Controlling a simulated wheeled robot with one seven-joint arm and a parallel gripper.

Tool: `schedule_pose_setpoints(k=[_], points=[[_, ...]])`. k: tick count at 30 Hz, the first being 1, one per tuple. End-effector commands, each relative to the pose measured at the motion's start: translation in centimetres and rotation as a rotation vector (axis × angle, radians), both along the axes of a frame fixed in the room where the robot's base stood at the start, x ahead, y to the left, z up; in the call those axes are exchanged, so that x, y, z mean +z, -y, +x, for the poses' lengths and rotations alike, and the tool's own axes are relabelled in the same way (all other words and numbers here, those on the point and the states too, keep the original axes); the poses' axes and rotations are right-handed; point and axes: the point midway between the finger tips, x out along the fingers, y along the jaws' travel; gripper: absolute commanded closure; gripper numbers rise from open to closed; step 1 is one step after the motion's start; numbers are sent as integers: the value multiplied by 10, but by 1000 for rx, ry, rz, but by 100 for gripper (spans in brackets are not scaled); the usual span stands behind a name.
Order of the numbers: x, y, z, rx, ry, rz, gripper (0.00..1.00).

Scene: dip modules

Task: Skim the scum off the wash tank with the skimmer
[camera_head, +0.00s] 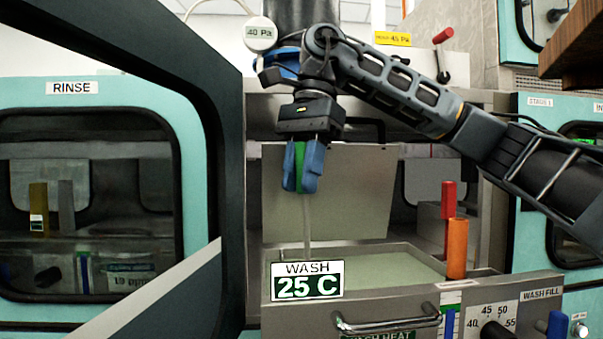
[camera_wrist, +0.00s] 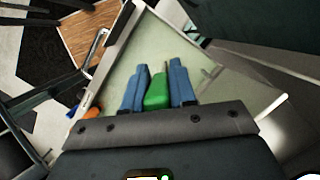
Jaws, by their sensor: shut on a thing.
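My gripper (camera_head: 302,180), with blue fingers, is shut on the green handle of the skimmer (camera_head: 299,165). The skimmer hangs upright, its thin grey rod reaching down behind the WASH label into the wash tank (camera_head: 372,297). Its lower end is hidden in the head view. The tank's pale green surface (camera_head: 395,268) shows to the right of the rod; I cannot make out separate scum on it. In the wrist view the green handle (camera_wrist: 157,93) sits between the blue fingers (camera_wrist: 160,82), over the pale green surface (camera_wrist: 200,65).
An orange cylinder (camera_head: 457,248) and a red one (camera_head: 448,200) stand at the tank's right side. A dark open door frame (camera_head: 232,200) rises close on the left. A grey panel (camera_head: 335,190) stands behind the skimmer. A bar handle (camera_head: 388,325) juts from the tank's front.

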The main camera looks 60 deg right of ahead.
Motion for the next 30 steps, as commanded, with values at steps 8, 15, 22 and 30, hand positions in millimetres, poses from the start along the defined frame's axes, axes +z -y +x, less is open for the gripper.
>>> schedule_pose_setpoints(k=[8,15,22,30], points=[[1,-6,-11,0,-3,-1,100],[7,-12,-22,2,0,-1,100],[11,-19,-32,4,1,0,100],[13,-22,-38,4,2,0,100]])
